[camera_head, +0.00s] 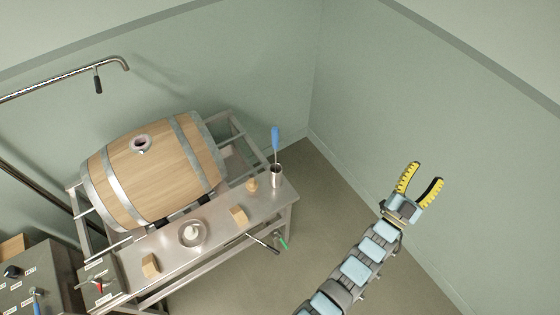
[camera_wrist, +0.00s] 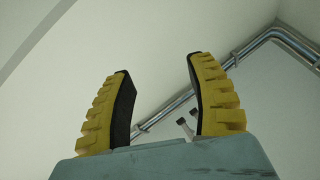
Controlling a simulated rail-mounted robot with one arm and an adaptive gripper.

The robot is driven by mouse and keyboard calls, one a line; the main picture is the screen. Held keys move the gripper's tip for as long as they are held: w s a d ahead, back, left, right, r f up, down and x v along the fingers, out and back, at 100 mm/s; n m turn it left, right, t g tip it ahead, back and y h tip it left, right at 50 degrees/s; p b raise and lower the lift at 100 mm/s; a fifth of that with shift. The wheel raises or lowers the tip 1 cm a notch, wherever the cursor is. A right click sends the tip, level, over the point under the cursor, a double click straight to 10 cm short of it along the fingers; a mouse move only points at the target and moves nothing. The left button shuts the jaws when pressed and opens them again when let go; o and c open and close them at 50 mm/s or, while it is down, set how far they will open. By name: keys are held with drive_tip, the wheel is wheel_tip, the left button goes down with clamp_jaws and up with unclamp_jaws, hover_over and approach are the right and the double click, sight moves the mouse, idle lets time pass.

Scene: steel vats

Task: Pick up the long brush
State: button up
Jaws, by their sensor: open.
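A long blue-handled tool (camera_head: 275,139), which looks like the long brush, stands nearly upright in a small steel cup (camera_head: 276,178) at the right end of the steel bench. Its lower end is hidden in the cup. My gripper (camera_head: 424,178) is open and empty, raised in front of the right-hand wall, well to the right of the cup and apart from it. In the wrist view my open gripper (camera_wrist: 160,95) has only wall and pipes between and beyond its yellow fingers; the brush does not show there.
A wooden barrel (camera_head: 155,170) lies on a rack behind the steel bench (camera_head: 215,245). The bench also holds wooden blocks (camera_head: 238,215), a round steel dish (camera_head: 192,233) and a small wooden piece (camera_head: 252,185) beside the cup. Steel pipes (camera_wrist: 165,110) run along the wall.

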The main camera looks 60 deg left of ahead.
drive_tip(key=w+a+f+m+g+b, duration=0.1)
drive_tip(key=w+a+f+g, duration=0.2)
drive_tip(key=w+a, duration=0.35)
drive_tip(key=w+a+f+g+b, duration=0.1)
drive_tip(key=w+a+f+g, duration=0.2)
drive_tip(key=a, duration=0.7)
drive_tip(key=s+a+m+g+h+b, duration=0.2)
drive_tip(key=a+g, duration=0.2)
drive_tip(key=a, duration=0.4)
drive_tip(key=s+a+m+g+h+b, duration=0.2)
drive_tip(key=a+g, duration=0.1)
drive_tip(key=a, duration=0.6)
wheel_tip(320, 180, up, 7)
drive_tip(key=m+g+h+b, duration=0.3)
drive_tip(key=g+h, duration=0.2)
drive_tip(key=g, duration=0.4)
hover_over(275, 140)
drive_tip(key=a, duration=0.1)
drive_tip(key=f, duration=0.7)
drive_tip(key=f+p, duration=0.1)
drive_tip(key=f, duration=0.3)
drive_tip(key=shift+w+a+f, duration=0.1)
drive_tip(key=shift+w+f, duration=0.1)
drive_tip(key=shift+w, duration=0.15)
drive_tip(key=shift+f+p, duration=0.85)
drive_tip(key=shift+f, duration=1.85)
clamp_jaws()
